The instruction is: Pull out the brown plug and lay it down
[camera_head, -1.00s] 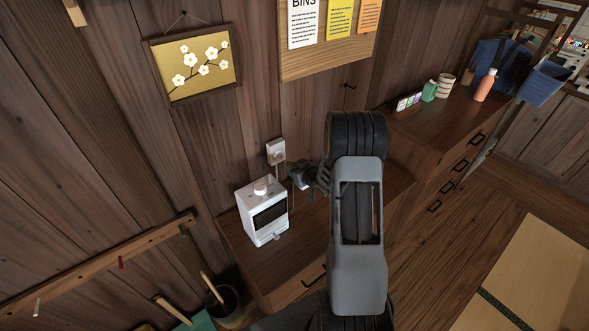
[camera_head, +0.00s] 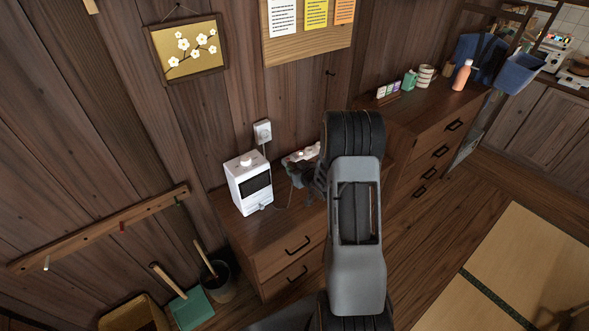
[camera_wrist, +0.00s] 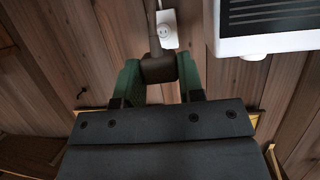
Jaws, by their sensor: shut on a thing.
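The brown plug (camera_wrist: 159,68) sits between the green fingers of my gripper (camera_wrist: 158,78) in the wrist view, and they are shut on it. A grey-brown cord (camera_wrist: 151,25) runs from it to the top edge. In the head view my gripper (camera_head: 297,170) is above the wooden cabinet, right of the white appliance, and the plug is too small to make out. A white wall outlet (camera_head: 263,131) is up and left of my gripper, apart from it. A white power strip (camera_head: 302,154) lies just behind my gripper, partly hidden by it.
The white appliance (camera_head: 249,183) stands on the left of the cabinet (camera_head: 262,229). A longer cabinet (camera_head: 425,130) with bottles and small boxes is at the right. A bin (camera_head: 217,280) and a green dustpan (camera_head: 191,309) are on the floor at left.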

